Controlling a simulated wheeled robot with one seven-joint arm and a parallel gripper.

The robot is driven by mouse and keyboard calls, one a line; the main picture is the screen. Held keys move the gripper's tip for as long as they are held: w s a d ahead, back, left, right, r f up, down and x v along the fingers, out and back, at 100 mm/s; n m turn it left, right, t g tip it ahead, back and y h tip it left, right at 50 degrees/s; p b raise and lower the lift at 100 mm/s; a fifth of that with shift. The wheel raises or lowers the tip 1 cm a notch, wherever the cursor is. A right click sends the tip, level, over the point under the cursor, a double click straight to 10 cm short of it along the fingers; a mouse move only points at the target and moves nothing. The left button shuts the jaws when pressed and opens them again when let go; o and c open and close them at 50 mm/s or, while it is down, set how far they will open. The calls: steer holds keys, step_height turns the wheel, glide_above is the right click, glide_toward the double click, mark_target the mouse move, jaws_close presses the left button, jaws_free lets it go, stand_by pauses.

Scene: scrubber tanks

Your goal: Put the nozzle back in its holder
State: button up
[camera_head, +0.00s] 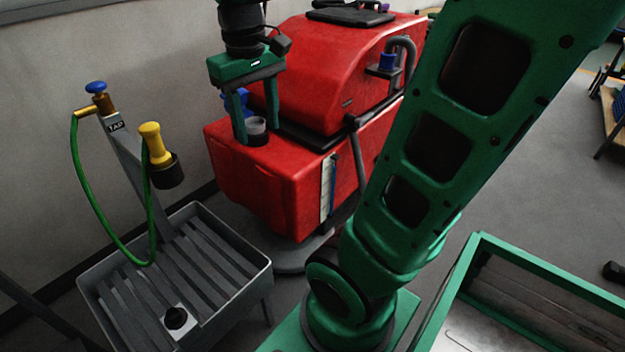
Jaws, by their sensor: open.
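The yellow nozzle (153,145) is upright at the tap stand (127,150), its lower end in a dark cup-shaped holder (167,175). Its seating depth cannot be told. The green hose (88,195) loops from the brass tap down toward the basin and up to the nozzle. My gripper (256,131) is to the right of the nozzle, apart from it, over the red scrubber machine (265,185). Its two green fingers point down and are apart, around or just in front of a grey round opening (257,126). I cannot tell whether they touch it.
A blue part (231,103) is behind the left finger. A green-rimmed tray (540,268) is at lower right.

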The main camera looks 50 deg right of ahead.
steer(key=s+d+f+m, duration=0.1)
steer(key=s+f+m, duration=0.1)
steer(key=s+f, duration=0.3)
steer(key=s+d+f+m+y, duration=0.1)
steer(key=s+f, duration=0.3)
steer(key=s, duration=0.5)
steer(key=shift+s+d+f+m+g, duration=0.2)
steer(key=shift+f+m+g, duration=0.15)
steer(key=shift+m, duration=0.45)
